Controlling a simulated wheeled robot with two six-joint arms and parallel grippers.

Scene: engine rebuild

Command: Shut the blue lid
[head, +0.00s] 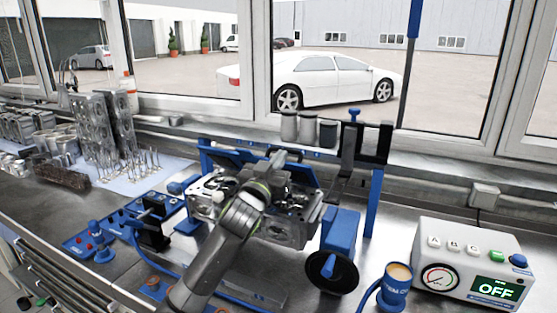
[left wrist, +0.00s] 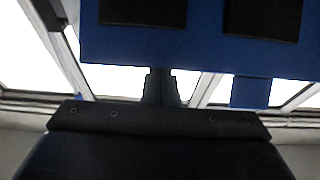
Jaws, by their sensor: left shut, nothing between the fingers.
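The blue lid (head: 225,156) stands tilted open behind the metal engine block (head: 297,229); my left arm partly hides it in the head view. In the left wrist view, the lid (left wrist: 190,50) is a blue panel with two black patches across the top. My left gripper (head: 279,157) reaches over the engine block to the lid. Its fingers (left wrist: 161,85) are shut and empty, with their tips at the panel's lower edge; I cannot tell whether they touch it. My right gripper is not in view.
A blue frame with black uprights (head: 372,180) stands right of the block. A blue crank unit (head: 341,238), a blue cup (head: 396,290) and a control box reading OFF (head: 470,262) are at the right. Blue fixtures (head: 100,245) and metal parts (head: 105,115) lie left.

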